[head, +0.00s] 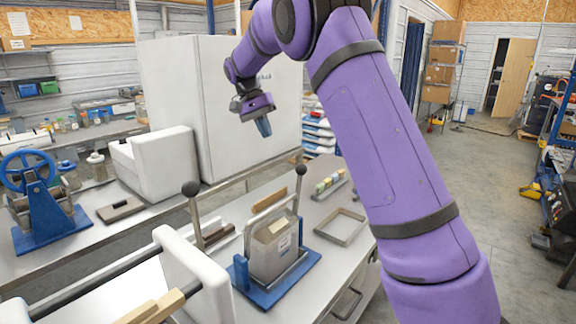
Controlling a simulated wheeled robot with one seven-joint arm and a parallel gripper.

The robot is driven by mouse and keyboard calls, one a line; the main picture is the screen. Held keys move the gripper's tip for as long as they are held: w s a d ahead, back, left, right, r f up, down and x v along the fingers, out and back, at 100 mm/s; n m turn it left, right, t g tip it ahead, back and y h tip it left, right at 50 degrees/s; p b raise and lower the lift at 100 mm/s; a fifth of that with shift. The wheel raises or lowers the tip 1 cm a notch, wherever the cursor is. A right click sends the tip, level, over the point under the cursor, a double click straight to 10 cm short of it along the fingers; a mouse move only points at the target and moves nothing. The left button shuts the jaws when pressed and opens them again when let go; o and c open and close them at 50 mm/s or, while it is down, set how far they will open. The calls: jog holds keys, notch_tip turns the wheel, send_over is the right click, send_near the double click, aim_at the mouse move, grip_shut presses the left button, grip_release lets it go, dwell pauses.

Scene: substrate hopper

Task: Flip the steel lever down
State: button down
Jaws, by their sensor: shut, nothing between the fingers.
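A grey steel hopper (272,252) stands on a blue base (276,288) on the steel bench. A steel lever with a dark ball knob (300,170) stands upright at its right rear side. Another upright steel lever with a dark ball knob (191,188) stands left of the hopper. I cannot tell which of the two is the lever meant. My gripper (264,130) is shut and empty, pointing down. It is high above the bench, behind and above the hopper in the picture, apart from both levers.
A blue hand-wheel device (45,205) stands at the left. White boxy equipment (155,165) and a large white cabinet (180,90) are behind.

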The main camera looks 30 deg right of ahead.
jog(key=shift+w+a+f+g+h, duration=0.15)
jog(key=shift+w+f, duration=0.3)
jog(key=shift+w, duration=0.1)
jog(key=shift+w+a+f+g+h, duration=0.1)
jog(key=shift+w+f+g+h, duration=0.05)
jog(key=shift+w+f, duration=0.35)
jog(key=shift+f, duration=0.1)
jog(key=s+d+f, duration=0.5)
jog(key=s+f, duration=0.1)
jog(key=f, duration=0.2)
jog(key=shift+s+d, duration=0.15)
jog(key=shift+s, duration=0.1)
jog(key=shift+s+d, duration=0.1)
